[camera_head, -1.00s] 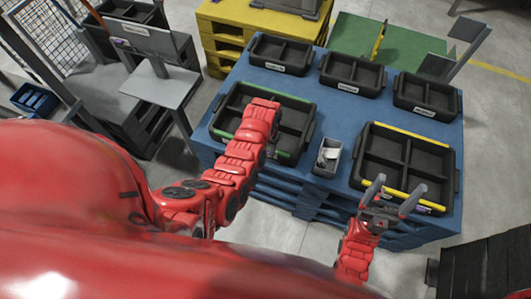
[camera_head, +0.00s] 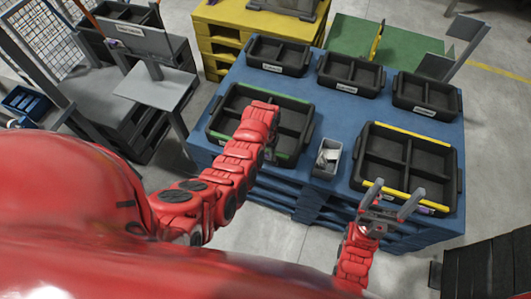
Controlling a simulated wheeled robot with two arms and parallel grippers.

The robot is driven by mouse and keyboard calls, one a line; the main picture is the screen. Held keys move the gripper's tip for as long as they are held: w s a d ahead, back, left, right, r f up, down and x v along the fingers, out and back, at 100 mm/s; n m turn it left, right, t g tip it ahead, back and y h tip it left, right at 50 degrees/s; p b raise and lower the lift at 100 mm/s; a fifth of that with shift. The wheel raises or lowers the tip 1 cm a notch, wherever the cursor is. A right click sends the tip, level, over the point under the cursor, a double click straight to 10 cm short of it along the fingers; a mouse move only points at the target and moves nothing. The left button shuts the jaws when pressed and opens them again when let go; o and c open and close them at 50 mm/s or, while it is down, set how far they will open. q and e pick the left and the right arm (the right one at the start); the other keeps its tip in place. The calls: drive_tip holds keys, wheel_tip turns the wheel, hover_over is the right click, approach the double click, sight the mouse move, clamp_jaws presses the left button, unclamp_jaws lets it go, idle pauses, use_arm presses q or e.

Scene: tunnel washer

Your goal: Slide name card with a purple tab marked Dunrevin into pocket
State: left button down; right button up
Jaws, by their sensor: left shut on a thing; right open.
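My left gripper (camera_head: 270,152) is largely hidden behind its own red wrist, over the green-edged black crate (camera_head: 225,92). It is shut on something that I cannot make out. My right gripper (camera_head: 397,196) is open and empty, fingers up, in front of the near wall of the yellow-edged black crate (camera_head: 459,182). A small purple and white patch (camera_head: 426,210) shows on that wall just right of my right gripper. I cannot tell whether it is a card or a label. No Dunrevin lettering or pocket can be made out.
A small grey bin (camera_head: 327,158) with pale items stands between the two large crates on the blue platform (camera_head: 335,108). Three smaller labelled black crates (camera_head: 279,55) line its back. A grey stand (camera_head: 155,83) is at left. A dark slatted pallet (camera_head: 485,265) lies at lower right.

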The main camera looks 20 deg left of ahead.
idle(0.3)
use_arm(q)
drive_tip(key=shift+f+b, duration=0.4)
drive_tip(key=shift+f, duration=0.05)
drive_tip(key=shift+f+b, duration=0.4)
drive_tip(key=shift+f, duration=0.05)
idle(0.3)
idle(0.5)
drive_tip(key=shift+c, duration=1.8)
unclamp_jaws()
